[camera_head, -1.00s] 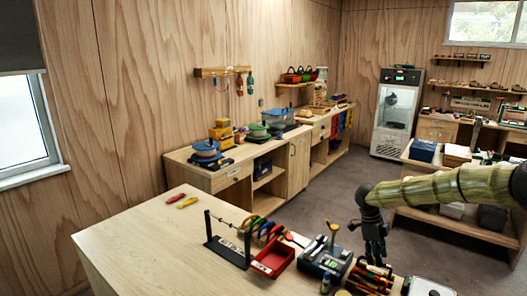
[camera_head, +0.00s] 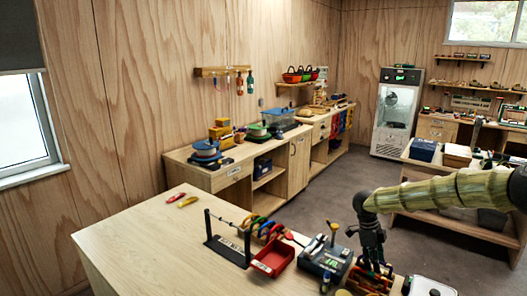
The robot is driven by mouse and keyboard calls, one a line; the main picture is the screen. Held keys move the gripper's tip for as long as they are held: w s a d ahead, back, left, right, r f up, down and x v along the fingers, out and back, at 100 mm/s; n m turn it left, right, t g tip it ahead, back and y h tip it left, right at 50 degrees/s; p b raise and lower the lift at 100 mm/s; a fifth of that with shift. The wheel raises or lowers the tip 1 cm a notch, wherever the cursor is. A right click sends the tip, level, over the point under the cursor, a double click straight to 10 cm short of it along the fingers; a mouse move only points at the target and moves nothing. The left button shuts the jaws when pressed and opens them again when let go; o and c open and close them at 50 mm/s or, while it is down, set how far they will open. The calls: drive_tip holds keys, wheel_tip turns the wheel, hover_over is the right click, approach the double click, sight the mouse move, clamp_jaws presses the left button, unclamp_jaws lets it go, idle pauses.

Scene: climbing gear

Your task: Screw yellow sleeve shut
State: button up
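Several coloured carabiner-like loops (camera_head: 268,230) hang from a small black rack (camera_head: 229,250) on the near wooden table. They overlap, and I cannot make out which has a yellow sleeve or whether any sleeve is open or shut. My gripper (camera_head: 374,262) is at the end of my arm at the lower right. It points down over the table's right end, above a caddy of tools, to the right of the rack and apart from it. Its dark fingers blend with the tools behind, so I cannot tell whether it is open or holds anything.
A red bin (camera_head: 272,258) and a blue-grey device (camera_head: 324,258) stand between the rack and my gripper. A red tool (camera_head: 175,197) and a yellow tool (camera_head: 187,201) lie at the table's back. The table's left part is clear.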

drive_tip(key=shift+f, duration=0.25)
drive_tip(key=shift+w+d, duration=0.45)
drive_tip(key=shift+w, duration=0.15)
idle(0.6)
drive_tip(key=shift+r+p, duration=0.6)
drive_tip(key=shift+r, duration=0.7)
drive_tip(key=shift+s, duration=0.15)
drive_tip(key=shift+s+a, duration=0.45)
drive_tip(key=shift+s, duration=0.05)
drive_tip(key=shift+p, duration=0.3)
wheel_tip(320, 180, up, 10)
drive_tip(key=p, duration=0.5)
drive_tip(key=shift+p, duration=0.3)
